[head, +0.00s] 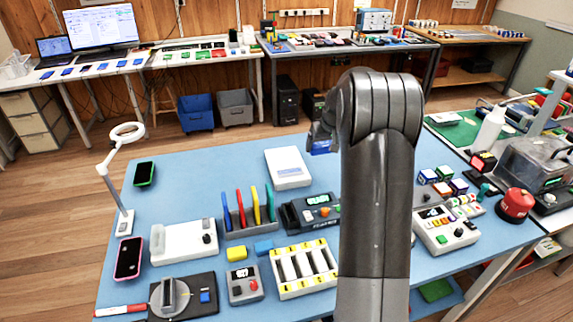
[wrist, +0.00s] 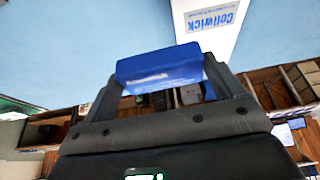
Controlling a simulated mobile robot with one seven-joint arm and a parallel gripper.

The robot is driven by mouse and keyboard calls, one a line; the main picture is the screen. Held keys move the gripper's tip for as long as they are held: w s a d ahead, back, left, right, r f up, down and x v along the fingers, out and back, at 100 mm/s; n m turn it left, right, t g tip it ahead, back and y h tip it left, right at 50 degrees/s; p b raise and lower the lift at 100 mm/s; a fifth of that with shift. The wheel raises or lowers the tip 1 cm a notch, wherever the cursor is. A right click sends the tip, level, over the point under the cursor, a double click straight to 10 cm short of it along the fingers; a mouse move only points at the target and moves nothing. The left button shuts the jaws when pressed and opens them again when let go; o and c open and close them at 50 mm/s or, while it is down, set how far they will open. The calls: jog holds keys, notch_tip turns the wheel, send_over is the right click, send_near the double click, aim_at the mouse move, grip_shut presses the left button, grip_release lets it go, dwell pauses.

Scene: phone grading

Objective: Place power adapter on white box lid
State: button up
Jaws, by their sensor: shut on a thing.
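My gripper (head: 322,134) is shut on a blue block, the power adapter (head: 319,148), and holds it above the blue table. In the wrist view the power adapter (wrist: 160,66) spans between the two fingers and looks level. The white box (head: 287,168) lies flat on the table, left of and below the gripper in the head view. Its lid is bare apart from printing. In the wrist view the white box (wrist: 206,28) shows beyond the adapter with blue "Cellwick" lettering. The adapter is apart from the lid. My arm hides part of the table to the right of the box.
A rack of coloured upright plates (head: 247,215) and a dark device with a green display (head: 311,211) stand in front of the box. The table (head: 215,165) is clear behind and left of the box.

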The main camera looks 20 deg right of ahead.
jog(key=w+a+f, duration=0.2)
jog(key=a, duration=0.1)
jog(key=w+a+f, duration=0.2)
jog(key=w+a, duration=0.1)
jog(key=w+a+f, duration=0.2)
jog(key=a+f, duration=0.1)
jog(key=shift+w+a, duration=0.15)
jog(key=shift+a, duration=0.2)
jog(key=shift+f, duration=1.95)
jog(key=shift+f, duration=0.1)
jog(key=o, duration=0.9)
